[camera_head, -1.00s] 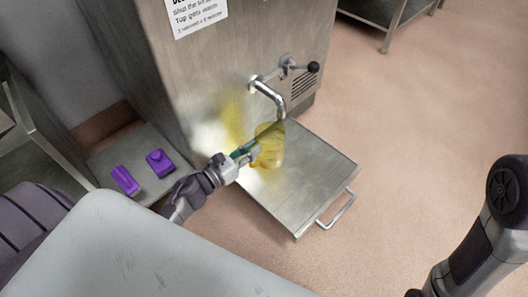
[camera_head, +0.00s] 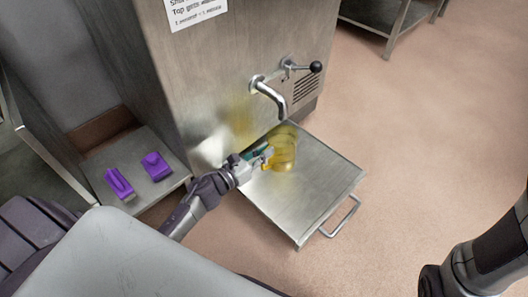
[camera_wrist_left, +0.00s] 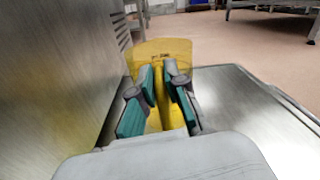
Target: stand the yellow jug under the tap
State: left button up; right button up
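The yellow jug (camera_head: 285,148) is see-through and looks upright, over the back part of the metal shelf and just below the tap. I cannot tell whether its base touches the shelf. The bent tap spout (camera_head: 277,101) comes out of the steel machine above the jug. My left gripper (camera_head: 264,157) reaches in from the left and is shut on the jug's handle. In the left wrist view the teal finger pads stand on both sides of the yellow jug's handle (camera_wrist_left: 160,100). No right gripper fingers show; only part of my right arm is at the lower right.
The metal shelf (camera_head: 318,192) has a bar handle (camera_head: 342,217) at its front and is otherwise clear. The steel machine (camera_head: 190,75) carries a black-knobbed lever (camera_head: 315,67) and a sign. Two purple things (camera_head: 156,166) lie on a low shelf at left.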

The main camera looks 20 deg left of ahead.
pick_arm(q)
jog(key=o, duration=0.4)
